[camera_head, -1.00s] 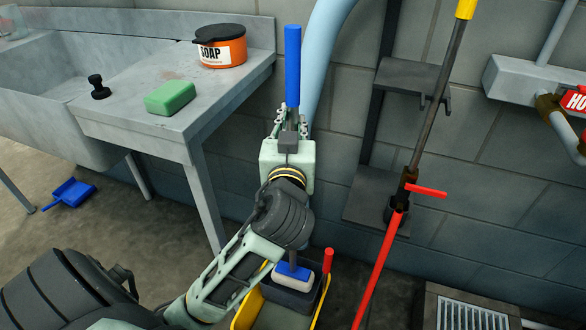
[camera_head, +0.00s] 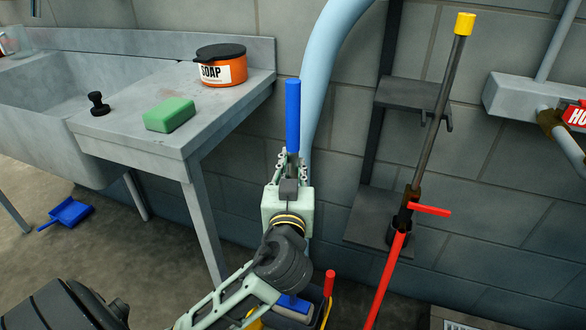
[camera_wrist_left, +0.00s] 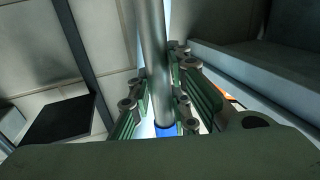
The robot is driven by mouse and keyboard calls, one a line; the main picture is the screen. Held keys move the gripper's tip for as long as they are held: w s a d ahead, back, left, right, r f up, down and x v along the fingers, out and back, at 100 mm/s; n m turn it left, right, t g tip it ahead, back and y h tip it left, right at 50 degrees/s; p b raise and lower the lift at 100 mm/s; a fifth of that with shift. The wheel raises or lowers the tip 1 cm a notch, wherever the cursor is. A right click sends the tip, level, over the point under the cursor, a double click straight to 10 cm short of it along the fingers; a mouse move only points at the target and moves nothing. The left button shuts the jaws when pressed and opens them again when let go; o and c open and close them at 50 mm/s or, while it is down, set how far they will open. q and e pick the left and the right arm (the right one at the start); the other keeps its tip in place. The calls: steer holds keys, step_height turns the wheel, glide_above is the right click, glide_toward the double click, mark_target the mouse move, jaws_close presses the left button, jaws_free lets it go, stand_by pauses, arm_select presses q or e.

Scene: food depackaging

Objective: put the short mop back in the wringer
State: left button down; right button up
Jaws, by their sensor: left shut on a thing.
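The short mop has a blue grip (camera_head: 293,110) on top, a grey shaft, and a blue and white head (camera_head: 293,306) at the bottom. My left gripper (camera_head: 291,163) is shut on its shaft just under the blue grip and holds it roughly upright. The left wrist view shows the grey shaft (camera_wrist_left: 153,60) between the fingers. The dark wringer (camera_head: 316,294) with a red handle (camera_head: 329,284) sits at the yellow bucket (camera_head: 257,324). The mop head is at the wringer, but my forearm hides much of it, so its depth inside is unclear. My right gripper is not in view.
A red and grey pole with a yellow top (camera_head: 464,24) leans at a dark wall rack (camera_head: 380,229) on the right. A sink counter (camera_head: 205,120) on the left bears a soap tub (camera_head: 222,72) and green sponge (camera_head: 170,114). A blue dustpan (camera_head: 70,212) lies on the floor.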

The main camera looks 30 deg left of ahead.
arm_select(q)
steer(key=c, duration=1.6)
jaws_free()
steer(key=shift+f, duration=0.1)
steer(key=shift+c, duration=0.2)
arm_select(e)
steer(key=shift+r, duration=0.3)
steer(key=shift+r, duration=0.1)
